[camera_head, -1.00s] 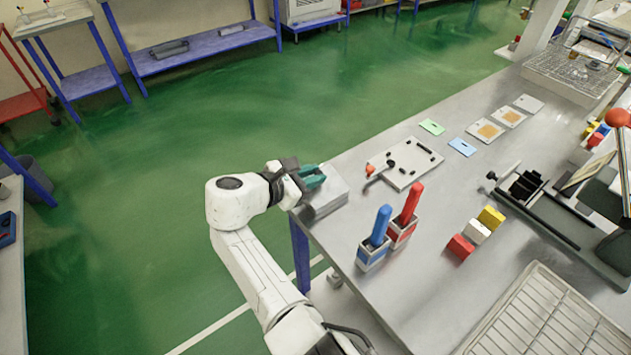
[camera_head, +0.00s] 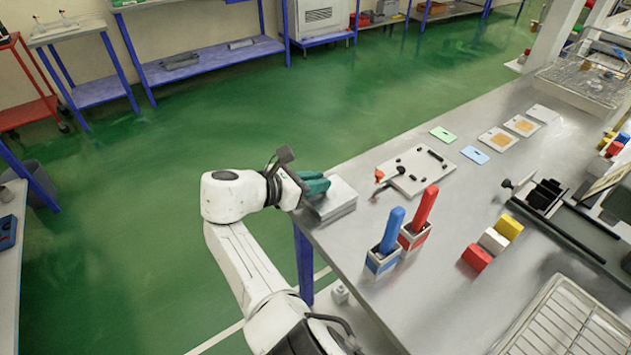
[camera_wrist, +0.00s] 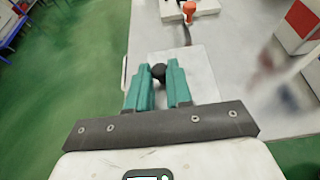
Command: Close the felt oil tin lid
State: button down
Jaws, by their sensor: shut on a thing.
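The felt oil tin (camera_head: 338,204) is a light grey metal box at the table's near left corner. Its top looks flat and level in the head view, with the gripper hiding part of it. In the wrist view, the pale lid (camera_wrist: 198,72) lies below the fingers and carries a dark round knob (camera_wrist: 158,72). My gripper (camera_head: 317,186) has teal fingers and sits low over the tin's left side. In the wrist view, the fingertips (camera_wrist: 159,74) stand either side of the knob, shut on it. Whether the lid meets the tin's rim all round is hidden.
A pale board (camera_head: 415,172) with black parts and a red-tipped lever (camera_head: 385,180) lies beyond the tin. Blue-handled (camera_head: 391,230) and red-handled (camera_head: 424,210) tools stand in holders to the right. Open floor lies left of the table edge.

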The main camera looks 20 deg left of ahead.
jog(key=c, duration=1)
grip_release()
jog(key=shift+f, duration=0.1)
jog(key=shift+c, duration=0.2)
jog(key=shift+s+a, duration=0.1)
jog(key=v, duration=1)
jog(key=shift+s+a+r, duration=0.2)
